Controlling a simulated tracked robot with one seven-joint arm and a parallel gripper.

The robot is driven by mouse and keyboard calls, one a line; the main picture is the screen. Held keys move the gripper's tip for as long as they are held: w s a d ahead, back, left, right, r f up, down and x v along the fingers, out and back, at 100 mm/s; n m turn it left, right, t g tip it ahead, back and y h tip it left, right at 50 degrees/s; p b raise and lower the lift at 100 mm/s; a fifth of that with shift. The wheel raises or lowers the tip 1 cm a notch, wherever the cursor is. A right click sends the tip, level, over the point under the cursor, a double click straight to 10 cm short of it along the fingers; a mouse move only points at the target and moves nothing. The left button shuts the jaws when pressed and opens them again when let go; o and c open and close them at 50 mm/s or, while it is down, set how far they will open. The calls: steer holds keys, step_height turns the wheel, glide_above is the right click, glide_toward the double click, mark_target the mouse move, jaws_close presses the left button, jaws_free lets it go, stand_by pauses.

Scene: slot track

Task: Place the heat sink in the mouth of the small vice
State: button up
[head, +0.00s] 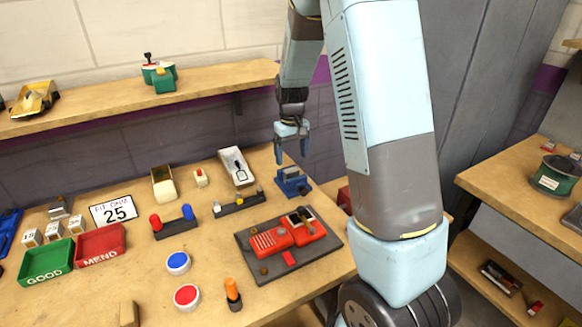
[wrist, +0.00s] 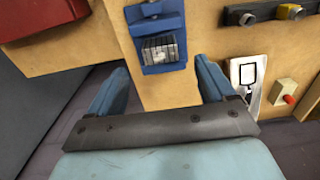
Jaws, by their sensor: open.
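The small blue vice (head: 292,184) stands near the back right edge of the bench; it also shows in the wrist view (wrist: 152,24). A grey finned block, which looks like the heat sink (wrist: 160,48), sits between the vice's blue jaws in the wrist view. I cannot make it out clearly in the head view. My gripper (head: 291,156) hangs above the vice with its fingers pointing down. In the wrist view its two blue fingers (wrist: 160,72) are spread wide with nothing between them, clear of the vice and the block.
A white tray (head: 231,162) and a small white box with a red button (head: 200,178) lie left of the vice. A dark strip with knobs (head: 238,205) is in front. A red device (head: 278,241) lies on a dark mat. The wall is close behind.

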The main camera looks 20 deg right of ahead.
mark_target(292, 171)
steer(key=s+r+m+t, duration=0.1)
steer(key=s+r, duration=0.6)
steer(key=r, duration=0.2)
steer(key=s+r+t, duration=0.2)
steer(key=s+r, duration=0.5)
steer(key=r, duration=0.2)
steer(key=s+r+m+t, duration=0.1)
steer(key=s+r, duration=0.3)
steer(key=s, duration=1.2)
steer(key=shift+r+t, duration=0.35)
steer(key=shift+t, duration=0.45)
steer(key=shift+a, duration=0.1)
steer(key=shift+c, duration=0.3)
